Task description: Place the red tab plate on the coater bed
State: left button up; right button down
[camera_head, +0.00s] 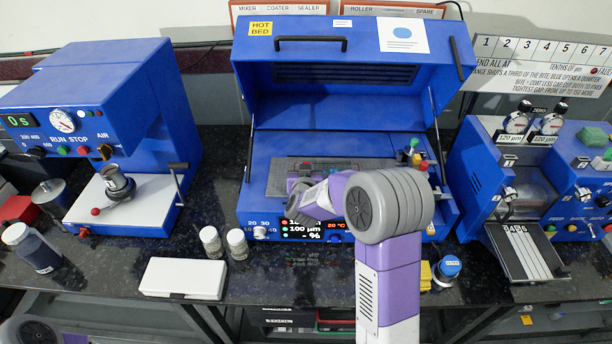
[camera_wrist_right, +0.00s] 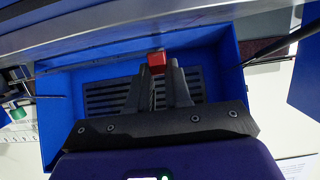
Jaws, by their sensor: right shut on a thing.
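My right gripper (camera_wrist_right: 157,72) is shut on the red tab (camera_wrist_right: 156,60) of a plate, in the right wrist view. A long grey edge (camera_wrist_right: 110,38) runs across the top of that view beyond the tab; I cannot tell whether it is the plate or part of the coater. In the head view the open blue coater (camera_head: 400,148) stands in the middle, with its grey bed (camera_head: 276,182) in front of the raised lid. My right arm reaches over the bed and hides part of it and the gripper's fingertips. My left gripper is out of view.
The raised lid (camera_head: 300,88) stands behind the bed. Small coloured knobs (camera_head: 414,158) rise at its right. Two jars (camera_head: 237,244) and a white case (camera_head: 184,278) are at the front left. A blue-capped jar (camera_head: 447,270) is at the right. Blue machines flank the coater.

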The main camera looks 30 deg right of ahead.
jog(key=shift+w+f, duration=0.1)
jog(key=shift+f, duration=0.65)
jog(key=shift+f, duration=0.1)
jog(key=c, duration=1.1)
grip_release()
jog(key=shift+o, duration=0.2)
jog(key=p+v, duration=0.1)
jog(key=v, duration=1.1)
jog(key=shift+r+p, duration=0.2)
jog(key=shift+p, duration=0.2)
